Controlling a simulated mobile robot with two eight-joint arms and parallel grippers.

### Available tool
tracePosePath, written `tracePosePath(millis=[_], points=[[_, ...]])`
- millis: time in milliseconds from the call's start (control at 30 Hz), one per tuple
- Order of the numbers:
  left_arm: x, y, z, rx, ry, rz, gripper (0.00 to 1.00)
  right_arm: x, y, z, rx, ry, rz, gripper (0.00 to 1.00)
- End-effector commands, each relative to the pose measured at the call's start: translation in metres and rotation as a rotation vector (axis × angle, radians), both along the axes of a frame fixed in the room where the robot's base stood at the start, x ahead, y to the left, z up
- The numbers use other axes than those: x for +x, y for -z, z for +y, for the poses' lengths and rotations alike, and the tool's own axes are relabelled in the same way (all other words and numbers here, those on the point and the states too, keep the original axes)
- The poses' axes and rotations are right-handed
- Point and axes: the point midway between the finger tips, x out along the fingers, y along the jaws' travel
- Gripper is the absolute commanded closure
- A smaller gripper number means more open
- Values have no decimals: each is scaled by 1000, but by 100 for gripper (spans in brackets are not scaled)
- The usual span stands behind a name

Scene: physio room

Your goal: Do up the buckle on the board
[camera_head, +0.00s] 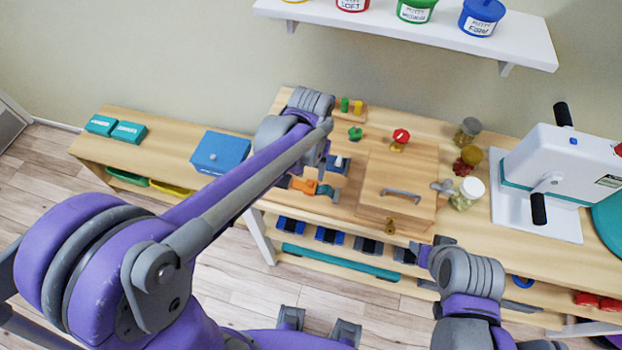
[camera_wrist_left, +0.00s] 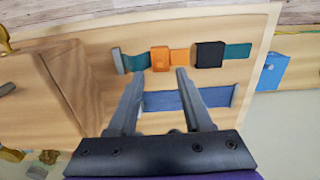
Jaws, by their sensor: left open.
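The board (camera_head: 402,170) is a pale wooden panel on the table. Its buckle has an orange part (camera_wrist_left: 160,59) with a narrower orange tongue pointing at a black part (camera_wrist_left: 210,54). In the left wrist view the tongue's tip is close to the black part; I cannot tell whether it enters it. A teal strap (camera_wrist_left: 137,60) runs out on both sides. The orange part also shows in the head view (camera_head: 304,185). My left gripper (camera_wrist_left: 159,78) is open and empty, its fingertips around the orange part's near side in the picture. My right gripper (camera_head: 437,251) is over the table's front edge, its fingers unclear.
A blue strap (camera_wrist_left: 188,99) lies beside the buckle. A wooden door with a grey handle (camera_head: 400,194), a red knob (camera_head: 401,136) and jars (camera_head: 467,190) are close by. A blue box (camera_head: 222,153) stands left; a white crank machine (camera_head: 555,165) stands right.

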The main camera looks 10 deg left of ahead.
Motion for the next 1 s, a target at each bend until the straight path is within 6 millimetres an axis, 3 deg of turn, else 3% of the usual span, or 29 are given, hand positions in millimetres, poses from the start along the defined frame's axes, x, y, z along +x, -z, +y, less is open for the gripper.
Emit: tracePosePath(millis=[100, 233, 633, 900, 1000], points=[[0, 21, 0, 0, 0, 0, 50, -1, 3, 0, 0, 0, 2, 52], [0, 36, 0, 0, 0, 0, 50, -2, 5, 0, 0, 0, 3, 52], [0, 42, 0, 0, 0, -1, 50, -2, 5, 0, 0, 0, 3, 52], [0, 42, 0, 0, 0, -1, 99, -2, 5, 0, 0, 0, 3, 52], [0, 42, 0, 0, 0, -1, 100, -2, 5, 0, 0, 0, 3, 52]])
